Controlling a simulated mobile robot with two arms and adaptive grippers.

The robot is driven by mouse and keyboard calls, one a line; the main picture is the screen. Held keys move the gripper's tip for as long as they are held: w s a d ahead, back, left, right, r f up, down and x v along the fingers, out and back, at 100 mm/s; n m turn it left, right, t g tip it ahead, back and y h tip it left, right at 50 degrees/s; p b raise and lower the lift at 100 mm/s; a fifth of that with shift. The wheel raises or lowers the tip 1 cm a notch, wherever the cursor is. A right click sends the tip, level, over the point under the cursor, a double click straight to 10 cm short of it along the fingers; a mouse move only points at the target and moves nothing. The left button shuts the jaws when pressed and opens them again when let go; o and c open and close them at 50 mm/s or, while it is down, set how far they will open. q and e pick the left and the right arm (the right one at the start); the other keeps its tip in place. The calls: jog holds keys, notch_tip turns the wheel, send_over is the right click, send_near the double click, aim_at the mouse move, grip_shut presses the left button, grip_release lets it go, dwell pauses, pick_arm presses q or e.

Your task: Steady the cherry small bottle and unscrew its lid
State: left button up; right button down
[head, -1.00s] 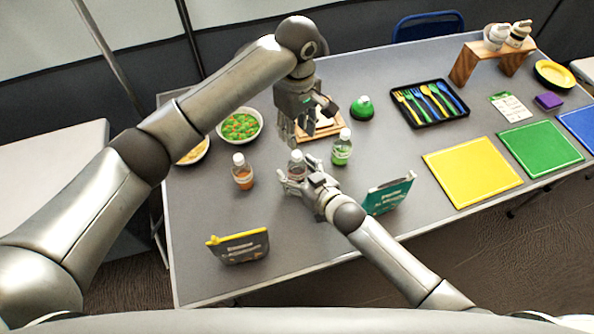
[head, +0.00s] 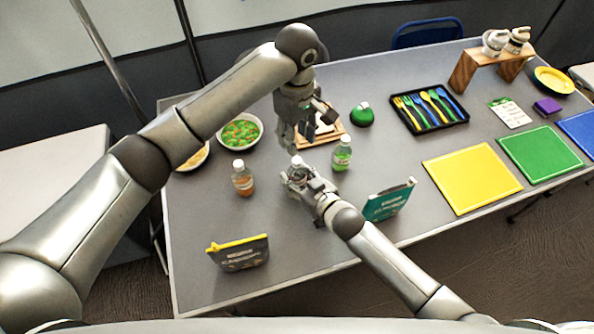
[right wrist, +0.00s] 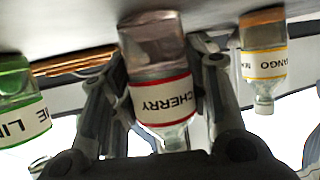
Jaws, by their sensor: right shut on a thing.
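The cherry small bottle (head: 297,171) stands on the table with its lid on top in the head view. Its red-edged CHERRY label (right wrist: 163,98) faces the right wrist camera, where the bottle appears upside down. My right gripper (head: 299,181) is shut on the bottle's body, one finger on each side. My left gripper (head: 289,141) points down, just behind the bottle and higher, apart from it. The gap between its fingers is not clear.
The green-labelled lime bottle (head: 342,154) stands close on the right, and the mango bottle (head: 242,179) on the left. A wooden board (head: 325,134) lies behind. A teal pouch (head: 388,201) and a dark pouch (head: 238,253) stand in front. The table's front middle is clear.

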aim_at(297, 160)
pick_arm(q)
jog(key=m, duration=0.5)
jog(key=shift+m, duration=0.3)
jog(key=m, duration=1.8)
jog(key=shift+m, duration=0.3)
jog(key=m, duration=1.8)
jog(key=shift+m, duration=0.3)
jog(key=m, duration=0.6)
jog(key=shift+f+m, duration=0.2)
jog(key=shift+m, duration=0.1)
notch_tip(297, 160, down, 8)
jog(key=shift+r, duration=0.15)
